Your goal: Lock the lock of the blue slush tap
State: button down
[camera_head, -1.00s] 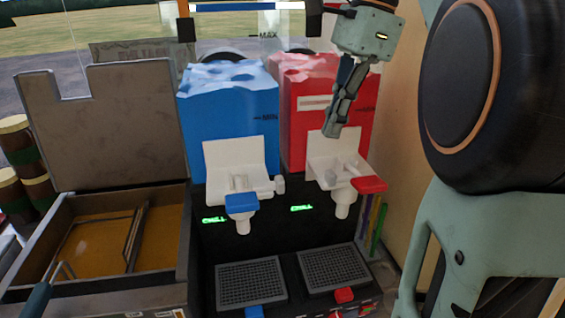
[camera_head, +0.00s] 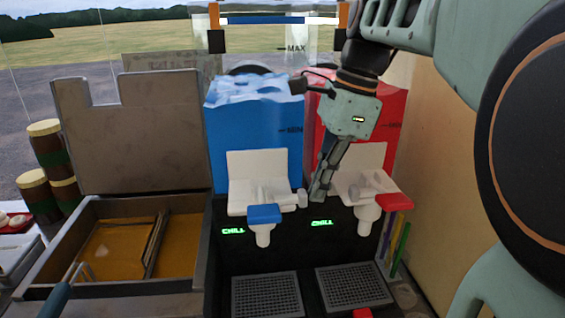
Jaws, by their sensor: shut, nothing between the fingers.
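The blue slush tap (camera_head: 263,235) is a white spout with a blue handle (camera_head: 265,213) below the blue slush tank (camera_head: 250,135). A small light grey knob, which looks like its lock (camera_head: 302,199), sticks out at the right side of the white tap housing. My gripper (camera_head: 318,196) is shut and empty, pointing down. In the picture its fingertips are just right of the knob, between the two taps; I cannot tell whether they touch it. My gripper covers part of the red tank and the left edge of the red tap's white housing.
The red tap (camera_head: 368,215) with its red handle (camera_head: 394,202) is close on the right. Black drip grates (camera_head: 267,297) lie below. An open fryer-like bin (camera_head: 190,207) stands left, its grey lid (camera_head: 130,140) raised. A tan wall (camera_head: 440,170) bounds the right.

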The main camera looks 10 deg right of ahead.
aim_at(296, 196)
jog(key=a+p, duration=0.1)
jog(key=a, duration=0.2)
jog(key=shift+a, duration=0.35)
jog(key=shift+d, duration=0.1)
jog(key=d+r+p, duration=0.2)
jog(key=d+r, duration=0.4)
jog(key=r, duration=0.3)
jog(key=shift+d+r, duration=0.3)
jog(key=shift+r, duration=0.05)
